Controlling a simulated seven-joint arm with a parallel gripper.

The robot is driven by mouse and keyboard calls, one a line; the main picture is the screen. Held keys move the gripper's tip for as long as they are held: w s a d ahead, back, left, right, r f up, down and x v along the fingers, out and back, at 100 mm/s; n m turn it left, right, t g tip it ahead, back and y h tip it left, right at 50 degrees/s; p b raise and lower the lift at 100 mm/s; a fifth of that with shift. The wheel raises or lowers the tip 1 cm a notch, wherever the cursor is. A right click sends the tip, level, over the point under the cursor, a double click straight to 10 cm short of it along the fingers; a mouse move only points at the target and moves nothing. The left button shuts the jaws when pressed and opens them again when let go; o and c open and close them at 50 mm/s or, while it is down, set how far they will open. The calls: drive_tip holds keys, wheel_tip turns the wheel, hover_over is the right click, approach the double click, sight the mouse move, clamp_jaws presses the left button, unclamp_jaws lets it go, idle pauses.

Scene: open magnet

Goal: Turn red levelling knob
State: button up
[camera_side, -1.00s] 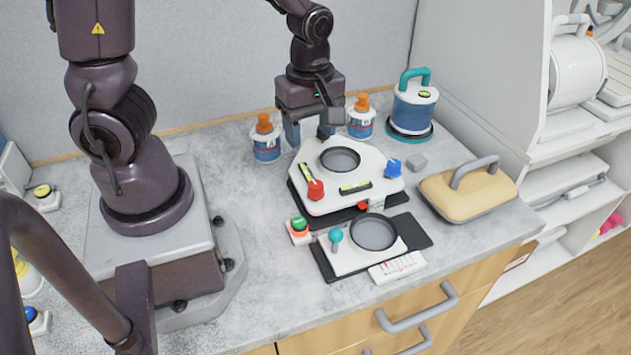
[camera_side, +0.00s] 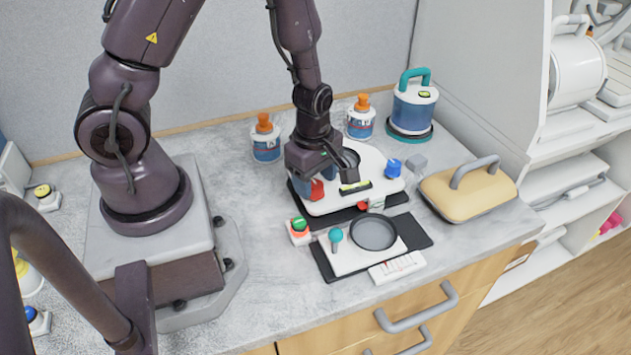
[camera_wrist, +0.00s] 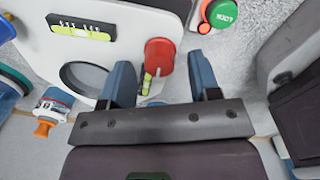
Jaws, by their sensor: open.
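The red levelling knob (camera_side: 317,190) is on the left side of the white plate (camera_side: 340,204), partly hidden by my gripper (camera_side: 316,180) in the side view. In the wrist view the red knob (camera_wrist: 159,54) lies between the two blue fingers of my gripper (camera_wrist: 162,78), with a gap on each side. My gripper is open and points down over the knob. A yellow-green level vial (camera_wrist: 147,83) lies beside the knob, and another vial (camera_wrist: 80,27) is farther along the plate.
A blue knob (camera_side: 393,170) is at the plate's right. In front are a green button (camera_side: 299,223), a teal-topped lever (camera_side: 336,236) and a round dish (camera_side: 373,232). Two orange-capped bottles (camera_side: 266,140) (camera_side: 361,118) stand behind. A tan handled block (camera_side: 468,190) is at right.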

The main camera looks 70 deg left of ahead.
drive_tip(key=shift+f, duration=0.65)
drive_tip(key=c, duration=0.9)
drive_tip(key=shift+m, duration=0.3)
